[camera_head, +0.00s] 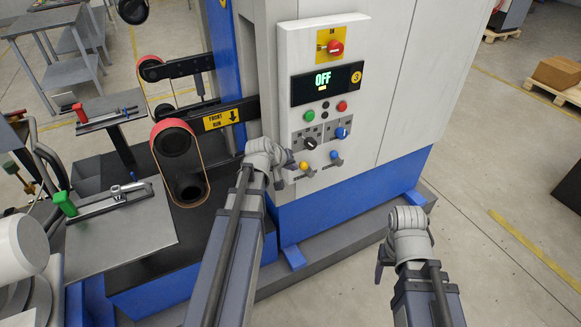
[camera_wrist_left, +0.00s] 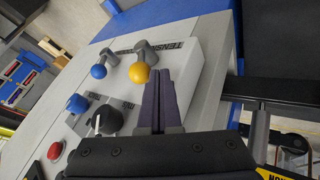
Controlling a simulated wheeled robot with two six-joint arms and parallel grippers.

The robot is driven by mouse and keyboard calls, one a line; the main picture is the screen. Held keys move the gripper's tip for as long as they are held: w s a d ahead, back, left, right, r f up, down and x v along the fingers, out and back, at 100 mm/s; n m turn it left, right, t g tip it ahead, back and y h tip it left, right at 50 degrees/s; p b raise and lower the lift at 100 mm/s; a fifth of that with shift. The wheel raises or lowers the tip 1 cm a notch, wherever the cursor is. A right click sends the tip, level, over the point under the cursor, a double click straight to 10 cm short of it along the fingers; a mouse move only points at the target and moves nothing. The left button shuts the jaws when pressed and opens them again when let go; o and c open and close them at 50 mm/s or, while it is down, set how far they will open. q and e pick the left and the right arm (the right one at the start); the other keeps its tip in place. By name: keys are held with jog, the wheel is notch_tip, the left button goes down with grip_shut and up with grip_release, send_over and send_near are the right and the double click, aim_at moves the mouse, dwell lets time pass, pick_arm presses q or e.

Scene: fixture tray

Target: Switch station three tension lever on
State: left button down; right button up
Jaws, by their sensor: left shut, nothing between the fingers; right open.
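The station panel (camera_head: 355,80) carries a yellow badge with a 3 and a display (camera_head: 325,82) reading OFF. Low on it are a yellow-knobbed lever (camera_head: 303,166) and a blue-knobbed lever (camera_head: 335,155). The left wrist view shows the yellow knob (camera_wrist_left: 139,72) beside a partly hidden label reading TENS..., and the blue knob (camera_wrist_left: 98,71) farther left. My left gripper (camera_head: 281,178) is shut and empty, close beside the yellow knob. Its fingertips (camera_wrist_left: 158,78) look almost at the knob; I cannot tell whether they touch. My right gripper (camera_head: 383,258) is open, away from the panel at lower right.
Above the levers are a black rotary knob (camera_head: 310,144), a blue rotary knob (camera_head: 342,133), and green and red buttons. A red switch (camera_head: 335,47) on a yellow plate is higher up. Belt rollers (camera_head: 176,142) stand left of the cabinet.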

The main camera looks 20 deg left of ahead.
aim_at(301, 164)
pick_arm(q)
jog(key=shift+r, duration=0.1)
jog(key=w+r+g+p, duration=0.1)
jog(key=p, duration=0.1)
jog(key=w+d+r+g+y+p, duration=0.1)
jog(key=p, duration=0.2)
jog(key=shift+w+d+r+m+y, duration=0.1)
jog(key=shift+w+d+m+y, duration=0.05)
jog(key=shift+d+m+y, duration=0.15)
jog(key=shift+w+d, duration=0.2)
jog(key=shift+d, duration=0.05)
